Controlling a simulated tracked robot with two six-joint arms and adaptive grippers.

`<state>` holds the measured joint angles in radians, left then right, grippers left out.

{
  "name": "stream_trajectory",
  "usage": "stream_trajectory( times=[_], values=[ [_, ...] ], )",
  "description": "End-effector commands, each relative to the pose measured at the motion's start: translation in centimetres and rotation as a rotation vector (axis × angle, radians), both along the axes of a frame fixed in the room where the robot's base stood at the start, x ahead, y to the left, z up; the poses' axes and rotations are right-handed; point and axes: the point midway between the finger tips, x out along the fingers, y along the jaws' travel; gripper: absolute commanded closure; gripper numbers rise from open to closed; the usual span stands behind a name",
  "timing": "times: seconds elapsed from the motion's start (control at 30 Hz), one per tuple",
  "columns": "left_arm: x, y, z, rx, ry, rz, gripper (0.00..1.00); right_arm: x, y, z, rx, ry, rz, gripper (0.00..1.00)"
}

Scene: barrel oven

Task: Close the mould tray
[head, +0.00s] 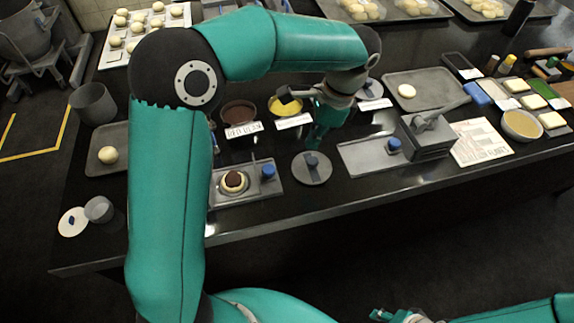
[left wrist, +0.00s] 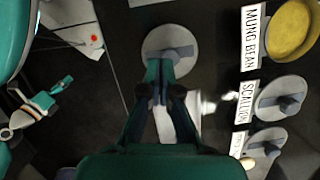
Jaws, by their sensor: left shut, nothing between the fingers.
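A flat grey tray with a blue knob (head: 375,155) extends left from a grey block-shaped device (head: 430,135) on the counter. Another grey tray (head: 222,202) at left bears a dark-topped cream pastry (head: 235,181) and a blue knob (head: 268,171). I cannot tell for sure which is the mould tray. My left gripper (head: 318,140) is shut and empty, pointing down between the round grey lid (head: 312,168) and the right tray. In the left wrist view its fingertips (left wrist: 158,98) appear just below the lid (left wrist: 168,50). My right gripper (head: 388,316) is at the bottom edge, partly cut off.
Behind are a red bean bowl (head: 238,112), a yellow mung bean bowl (head: 285,107) and a scallion lid (head: 369,88). A paper sheet (head: 480,142) and small bowl (head: 522,125) are at right. A grey cup (head: 93,103) is at left.

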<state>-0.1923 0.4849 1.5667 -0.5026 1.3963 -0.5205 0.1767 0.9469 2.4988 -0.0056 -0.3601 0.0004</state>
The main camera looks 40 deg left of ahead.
Motion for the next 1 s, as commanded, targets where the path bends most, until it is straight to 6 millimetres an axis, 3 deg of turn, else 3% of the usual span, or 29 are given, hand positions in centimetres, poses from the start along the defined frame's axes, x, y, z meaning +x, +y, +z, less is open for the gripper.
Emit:
stream_trajectory(
  times=[0.17,0.57,0.8,1.0],
  values=[
    [-0.5,0.6,-1.8,-0.001,0.002,0.004,1.0,0.0,0.0,0.1,0.0,0.0,0.0,0.6],
    [-1.8,2.2,-9.5,0.0,0.006,0.006,1.0,0.0,0.0,0.4,0.0,0.0,0.0,0.6],
    [-3.7,4.7,-9.1,-0.001,0.001,0.008,1.0,0.0,0.0,1.3,0.0,0.0,0.0,0.6],
    [-4.2,5.2,-9.3,-0.002,-0.001,0.006,1.0,0.0,0.0,1.3,0.0,0.0,0.0,0.6]
  ],
)
